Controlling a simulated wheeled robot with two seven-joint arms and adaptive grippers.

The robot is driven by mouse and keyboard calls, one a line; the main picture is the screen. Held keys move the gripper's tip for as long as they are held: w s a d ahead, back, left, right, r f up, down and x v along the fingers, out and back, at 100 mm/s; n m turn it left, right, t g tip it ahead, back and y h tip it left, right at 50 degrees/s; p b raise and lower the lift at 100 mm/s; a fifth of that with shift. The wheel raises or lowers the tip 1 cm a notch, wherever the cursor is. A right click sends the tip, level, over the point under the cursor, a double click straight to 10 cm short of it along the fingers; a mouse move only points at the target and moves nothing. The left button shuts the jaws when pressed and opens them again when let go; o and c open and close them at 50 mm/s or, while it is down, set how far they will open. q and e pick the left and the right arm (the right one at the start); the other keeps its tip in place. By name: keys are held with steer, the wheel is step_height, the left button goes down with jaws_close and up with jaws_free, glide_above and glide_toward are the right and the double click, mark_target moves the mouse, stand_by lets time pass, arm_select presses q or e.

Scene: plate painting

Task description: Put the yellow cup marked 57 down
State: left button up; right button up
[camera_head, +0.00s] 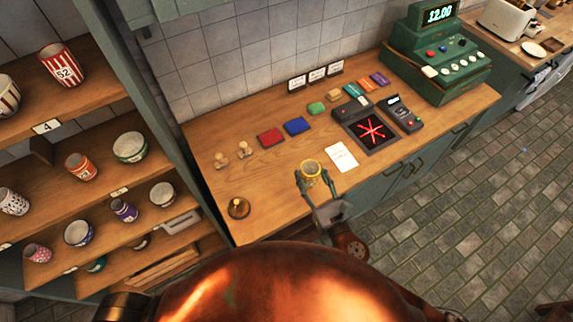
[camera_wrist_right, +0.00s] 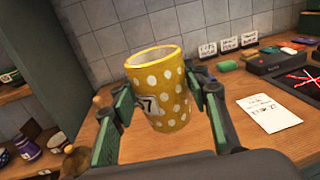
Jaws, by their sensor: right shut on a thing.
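The yellow cup (camera_head: 311,170) with white dots is held upright in my right gripper (camera_head: 316,184) over the front part of the wooden counter. In the right wrist view the cup (camera_wrist_right: 160,92) shows a white label with a 7 visible, the rest hidden by a green finger. The right gripper's fingers (camera_wrist_right: 165,110) are on both sides of the cup. I cannot tell whether the cup's base touches the counter. My left gripper does not show.
A white paper slip (camera_head: 342,156) lies right of the cup, with a dark pad with red lines (camera_head: 371,130) behind it. A bell (camera_head: 238,208) stands at the left. Red (camera_head: 271,138) and blue (camera_head: 297,126) blocks lie behind. Shelves of cups are at far left.

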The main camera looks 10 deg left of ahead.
steer(key=shift+y, duration=0.3)
steer(key=w+a+f+b, duration=0.1)
steer(key=w+f, duration=0.2)
steer(key=w, duration=0.1)
steer(key=w+f+b, duration=0.2)
steer(key=w+f, duration=0.1)
steer(key=w, duration=0.2)
steer(key=w+a+f+b, duration=0.1)
steer(key=w+f+b, duration=0.1)
steer(key=w+f, duration=0.1)
steer(key=shift+w+a+f, duration=0.2)
steer(key=shift+w+a, duration=0.1)
steer(key=shift+w, duration=0.4)
steer(key=f, duration=0.1)
steer(key=f+b, duration=0.2)
steer(key=shift+w+f, duration=0.25)
steer(key=shift+f, duration=0.15)
steer(key=shift+r, duration=0.2)
steer(key=shift+f, duration=0.25)
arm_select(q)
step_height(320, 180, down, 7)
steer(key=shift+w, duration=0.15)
arm_select(e)
steer(key=o, duration=1.3)
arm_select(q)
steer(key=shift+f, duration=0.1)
arm_select(e)
steer(key=shift+r, duration=0.15)
